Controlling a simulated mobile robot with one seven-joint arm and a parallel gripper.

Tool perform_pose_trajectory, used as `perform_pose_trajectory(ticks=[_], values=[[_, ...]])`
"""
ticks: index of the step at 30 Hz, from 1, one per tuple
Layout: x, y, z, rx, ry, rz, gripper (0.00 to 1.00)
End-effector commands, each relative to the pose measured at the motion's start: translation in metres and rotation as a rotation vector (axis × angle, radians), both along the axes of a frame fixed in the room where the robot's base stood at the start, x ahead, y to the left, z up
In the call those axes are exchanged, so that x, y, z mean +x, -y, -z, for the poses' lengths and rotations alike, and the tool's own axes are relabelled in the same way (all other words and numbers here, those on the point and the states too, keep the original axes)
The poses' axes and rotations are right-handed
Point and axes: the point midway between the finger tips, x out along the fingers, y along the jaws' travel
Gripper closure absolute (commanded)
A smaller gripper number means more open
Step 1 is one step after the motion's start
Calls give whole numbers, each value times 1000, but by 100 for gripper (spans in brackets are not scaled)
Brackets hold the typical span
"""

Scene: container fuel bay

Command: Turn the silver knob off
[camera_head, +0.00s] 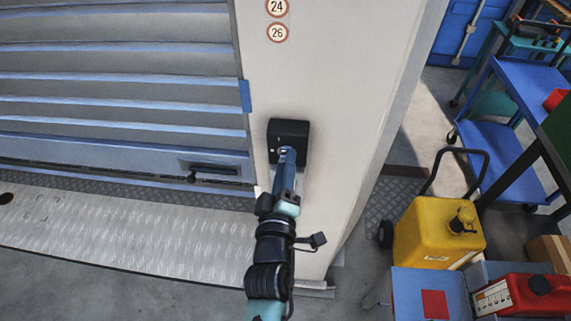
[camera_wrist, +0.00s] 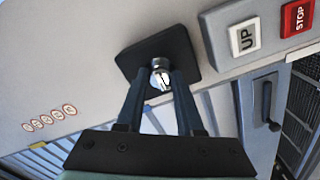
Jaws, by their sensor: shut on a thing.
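The silver knob (camera_wrist: 160,76) sits on a black square plate (camera_wrist: 184,50) on the pale pillar in the wrist view. In the head view the black box (camera_head: 290,133) shows on the pillar, and the knob is mostly hidden behind my arm. My gripper (camera_wrist: 158,84) reaches up to the knob, with one dark finger on each side of it. The fingers are shut on the knob. In the head view my gripper (camera_head: 287,152) meets the front of the box.
A white UP button (camera_wrist: 245,37) and a red STOP button (camera_wrist: 297,16) are right of the knob in the wrist view. A grey shutter (camera_head: 120,80) stands left of the pillar. A yellow canister (camera_head: 436,232) and blue cart (camera_head: 500,150) are at right.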

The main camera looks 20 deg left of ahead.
Motion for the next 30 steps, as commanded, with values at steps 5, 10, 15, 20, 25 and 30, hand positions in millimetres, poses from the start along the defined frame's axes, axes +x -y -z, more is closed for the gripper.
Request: perform_pose_trajectory(ticks=[5, 10, 15, 20, 25, 30], values=[[0, 0, 0, -6, 2, 0, 100], [0, 0, 0, -6, 2, 0, 100], [0, 0, 0, -5, 1, 0, 43], [0, 0, 0, -4, 1, 0, 34], [0, 0, 0, -4, 1, 0, 34], [-11, 3, 1, -2, -1, 0, 34]])
